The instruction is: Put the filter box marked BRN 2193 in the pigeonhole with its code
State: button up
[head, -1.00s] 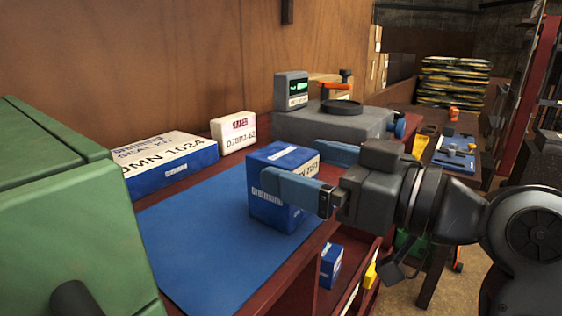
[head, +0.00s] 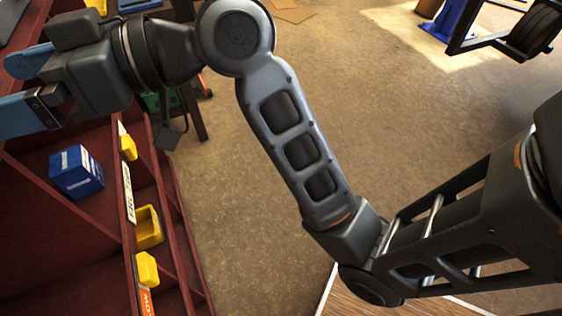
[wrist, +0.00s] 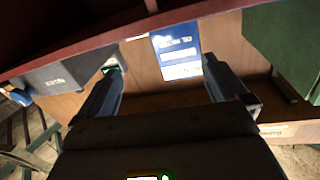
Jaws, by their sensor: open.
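My gripper (head: 14,90) is at the upper left of the head view, with its blue fingers spread. In the wrist view, a blue box (wrist: 177,45) with white lettering shows between the spread fingers of my gripper (wrist: 161,64). Its code is too blurred to read, and I cannot tell whether the fingers touch it. The bench top box is outside the head view. Red pigeonhole shelving (head: 110,215) is at the left of the head view, below my gripper. Its front edge carries a white label strip (head: 129,192), not fully readable, and an orange label (head: 147,302).
A small blue box (head: 76,171) sits in one compartment. Yellow holders (head: 149,227) are on the shelf front. The carpeted floor (head: 400,130) to the right is mostly clear. In the wrist view, a green object (wrist: 285,45) is at the right and a grey device (wrist: 65,72) at the left.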

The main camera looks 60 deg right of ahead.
jog(key=s+d+f+m+t+h, duration=0.1)
jog(key=s+d+f+m+h, duration=0.25)
jog(key=f, duration=0.35)
jog(key=s+d+f+m+h, duration=0.2)
jog(key=s+f+h, duration=0.15)
jog(key=f, duration=0.25)
jog(key=s+d+f+m+t+h, duration=0.1)
jog(key=s+d+f+m+h, duration=0.15)
jog(key=s+f, duration=0.35)
jog(key=s+d+f+h, duration=0.2)
jog(key=s+h, duration=0.1)
jog(key=s, duration=1.6)
jog(key=shift+s+n, duration=0.3)
jog(key=shift+s, duration=0.05)
